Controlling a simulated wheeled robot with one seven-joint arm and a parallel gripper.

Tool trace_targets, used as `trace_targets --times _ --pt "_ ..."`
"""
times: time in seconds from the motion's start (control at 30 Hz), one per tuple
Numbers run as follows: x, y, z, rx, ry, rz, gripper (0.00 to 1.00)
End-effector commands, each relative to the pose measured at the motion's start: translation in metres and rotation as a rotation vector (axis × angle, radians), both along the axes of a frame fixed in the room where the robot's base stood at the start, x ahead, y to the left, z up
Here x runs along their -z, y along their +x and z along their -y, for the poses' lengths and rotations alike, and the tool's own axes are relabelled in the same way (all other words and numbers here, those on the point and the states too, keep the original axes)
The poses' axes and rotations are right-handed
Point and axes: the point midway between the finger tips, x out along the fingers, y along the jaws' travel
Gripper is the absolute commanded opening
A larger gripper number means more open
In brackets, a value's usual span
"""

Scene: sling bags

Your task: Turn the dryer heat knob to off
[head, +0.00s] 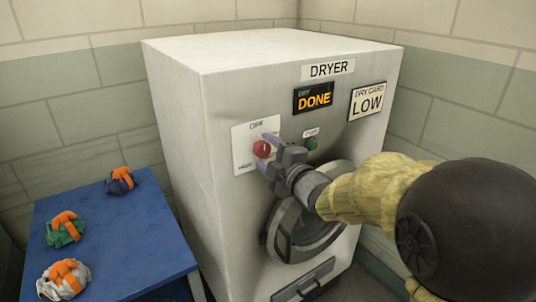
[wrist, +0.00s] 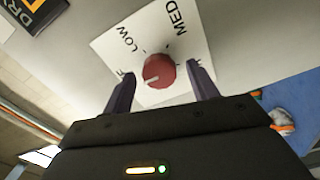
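The red heat knob (head: 262,149) sits on a white dial plate (head: 242,160) on the dryer's (head: 215,85) front. In the wrist view the knob (wrist: 159,71) has a pale mark on its lower-left side, pointing away from the MED label. LOW and MED are readable on the plate (wrist: 135,35); other labels there are hidden or cut off. In the head view small lettering shows above and below left of the knob. My gripper (head: 266,153) is open at the knob, with one finger on each side. A gap shows beside the knob in the wrist view (wrist: 160,75).
A green button (head: 311,144) is right of the knob. Above are a DONE display (head: 313,97) and a DRY CARD LOW sign (head: 368,101). The round door (head: 288,240) is below. A blue table (head: 120,235) with several bundled sling bags (head: 66,228) stands left.

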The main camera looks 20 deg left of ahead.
Motion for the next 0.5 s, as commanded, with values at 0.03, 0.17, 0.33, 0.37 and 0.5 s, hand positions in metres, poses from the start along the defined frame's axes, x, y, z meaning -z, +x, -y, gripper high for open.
trace_targets --times 0.03,0.17,0.33,0.37,0.5 --pt "0.000 0.000 0.000 0.000 0.001 0.001 0.59" --pt "0.000 0.000 0.001 0.000 0.001 0.000 0.59" --pt "0.000 -0.007 0.010 0.002 0.002 0.000 0.59" --pt "0.000 -0.010 0.014 0.003 0.002 -0.001 0.59" --pt "0.000 -0.025 0.032 0.003 0.002 0.001 0.59"
